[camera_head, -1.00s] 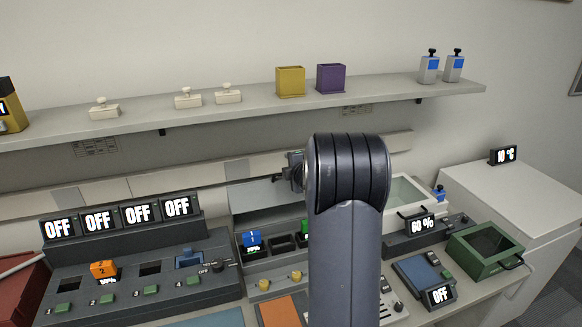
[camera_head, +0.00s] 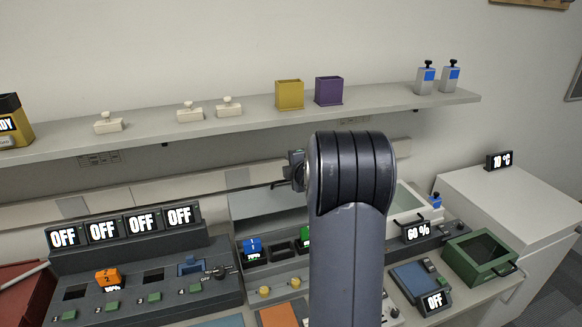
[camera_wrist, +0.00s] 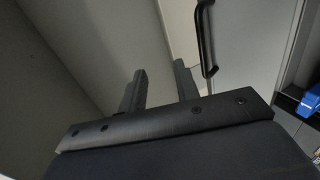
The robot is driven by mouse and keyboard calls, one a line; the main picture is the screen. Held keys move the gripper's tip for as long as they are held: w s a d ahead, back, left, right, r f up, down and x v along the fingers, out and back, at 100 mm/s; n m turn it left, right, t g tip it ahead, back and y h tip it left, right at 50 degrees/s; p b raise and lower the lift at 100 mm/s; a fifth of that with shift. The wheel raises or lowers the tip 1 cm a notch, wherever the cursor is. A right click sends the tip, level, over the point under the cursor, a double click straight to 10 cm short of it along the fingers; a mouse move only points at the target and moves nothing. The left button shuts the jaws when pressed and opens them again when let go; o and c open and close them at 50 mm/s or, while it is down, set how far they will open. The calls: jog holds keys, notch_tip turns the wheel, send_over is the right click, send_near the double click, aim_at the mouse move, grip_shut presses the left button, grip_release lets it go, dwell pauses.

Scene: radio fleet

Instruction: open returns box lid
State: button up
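No label reading "returns" is legible, so I cannot tell for certain which box is the returns box. A green box (camera_head: 481,257) with a dark window and a handle stands shut at the right of the bench. A white box (camera_head: 407,199) with a clear panel stands behind my arm, partly hidden. A dark red box (camera_head: 22,290) is cut off at the left edge. In the wrist view, my gripper (camera_wrist: 160,85) has its two fingers apart with nothing between them. A black bar handle (camera_wrist: 205,38) on a pale panel is beyond and right of the fingers, not touched.
My arm covers the middle of the bench. A charging console (camera_head: 140,275) with OFF displays is at the left. A wall shelf (camera_head: 240,121) above holds several small items. A white cabinet (camera_head: 515,205) stands at the right. A blue item (camera_wrist: 310,103) shows in the wrist view.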

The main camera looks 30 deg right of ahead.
notch_tip(320, 180, up, 8)
jog(key=s+p, duration=0.2)
jog(key=p, duration=0.1)
jog(key=shift+a+f+p, duration=0.25)
jog(key=shift+a+p, duration=0.05)
jog(key=shift+p, duration=0.1)
jog(key=shift+s, duration=0.1)
jog(key=shift+c, duration=0.2)
